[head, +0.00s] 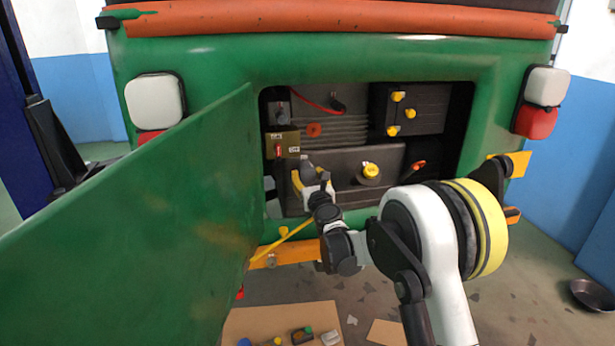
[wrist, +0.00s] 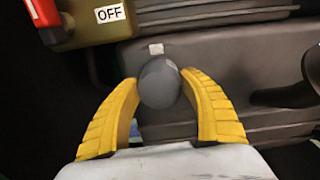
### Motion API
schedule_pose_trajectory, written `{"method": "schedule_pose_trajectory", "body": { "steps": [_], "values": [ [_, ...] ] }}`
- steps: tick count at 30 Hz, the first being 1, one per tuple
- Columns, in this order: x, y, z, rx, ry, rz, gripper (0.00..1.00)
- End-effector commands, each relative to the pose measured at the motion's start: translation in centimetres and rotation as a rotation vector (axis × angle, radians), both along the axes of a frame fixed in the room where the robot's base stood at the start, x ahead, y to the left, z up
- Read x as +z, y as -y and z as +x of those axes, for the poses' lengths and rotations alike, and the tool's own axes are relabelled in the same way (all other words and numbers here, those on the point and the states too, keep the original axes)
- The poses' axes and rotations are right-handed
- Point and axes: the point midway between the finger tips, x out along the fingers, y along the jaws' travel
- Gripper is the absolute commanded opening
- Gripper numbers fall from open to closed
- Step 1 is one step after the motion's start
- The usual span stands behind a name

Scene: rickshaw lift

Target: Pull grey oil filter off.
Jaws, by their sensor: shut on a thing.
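The grey oil filter (wrist: 159,84) shows in the wrist view as a rounded grey end between the two yellow fingers, against the dark engine block. My gripper (wrist: 160,95) is shut on it, with a finger on each side. In the head view my gripper (head: 312,186) reaches into the open engine bay at its lower left. There the filter is mostly hidden by the gripper, and I cannot tell it apart clearly.
The open green hatch door (head: 150,215) stands left of my arm. An OFF switch box (head: 283,143) is just above the gripper. A yellow cap (head: 370,171) and an orange-tipped handle (head: 418,166) lie to the right. Cardboard (head: 262,322) with small parts lies on the floor below.

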Motion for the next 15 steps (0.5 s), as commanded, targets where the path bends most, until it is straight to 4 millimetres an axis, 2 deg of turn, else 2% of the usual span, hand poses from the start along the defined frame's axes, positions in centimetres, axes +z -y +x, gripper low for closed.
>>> {"method": "schedule_pose_trajectory", "body": {
  "steps": [15],
  "values": [
    [0.04,0.14,-0.47,0.0,-0.001,0.004,0.11]
  ]
}}
